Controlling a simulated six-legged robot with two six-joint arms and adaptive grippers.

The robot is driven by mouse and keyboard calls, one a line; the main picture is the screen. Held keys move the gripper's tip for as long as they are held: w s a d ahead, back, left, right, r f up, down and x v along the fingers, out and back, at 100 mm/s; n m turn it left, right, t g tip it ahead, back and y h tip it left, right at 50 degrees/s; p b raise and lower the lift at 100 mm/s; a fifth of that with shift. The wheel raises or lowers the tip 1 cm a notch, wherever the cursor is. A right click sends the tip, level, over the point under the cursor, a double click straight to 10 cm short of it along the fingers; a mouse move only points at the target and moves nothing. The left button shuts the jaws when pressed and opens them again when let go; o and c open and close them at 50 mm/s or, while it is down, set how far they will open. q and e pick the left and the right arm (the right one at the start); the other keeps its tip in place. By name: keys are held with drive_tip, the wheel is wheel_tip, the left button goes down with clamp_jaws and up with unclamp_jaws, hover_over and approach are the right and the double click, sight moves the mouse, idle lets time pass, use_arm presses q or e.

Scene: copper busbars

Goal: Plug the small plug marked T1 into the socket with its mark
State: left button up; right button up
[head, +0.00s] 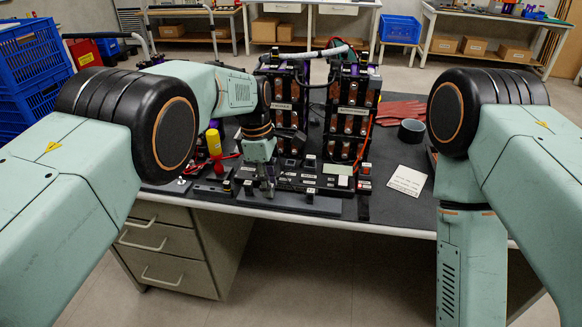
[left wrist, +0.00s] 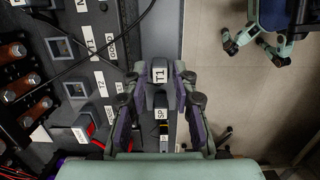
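The small plug marked T1 (left wrist: 159,74) shows in the left wrist view between the fingertips of my left gripper (left wrist: 160,80), which touch its sides. In the head view my left gripper (head: 268,188) points down at the front of the bench; the plug is hardly visible there. I cannot tell whether the plug is clear of the strip below. A piece marked SP (left wrist: 162,114) lies just below T1 in the picture. My right gripper (left wrist: 256,48) hangs empty over the floor, fingers apart.
Two black racks with copper busbars (head: 352,120) stand behind the board. Cables loop over them.

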use_arm(q)
clamp_jaws()
drive_tip(key=shift+r+p, duration=1.6)
drive_tip(key=shift+r, duration=0.45)
drive_tip(key=shift+r, duration=0.2)
wheel_tip(320, 180, up, 3)
drive_tip(key=p, duration=0.3)
drive_tip(key=shift+r, duration=0.15)
drive_tip(key=shift+s, duration=0.1)
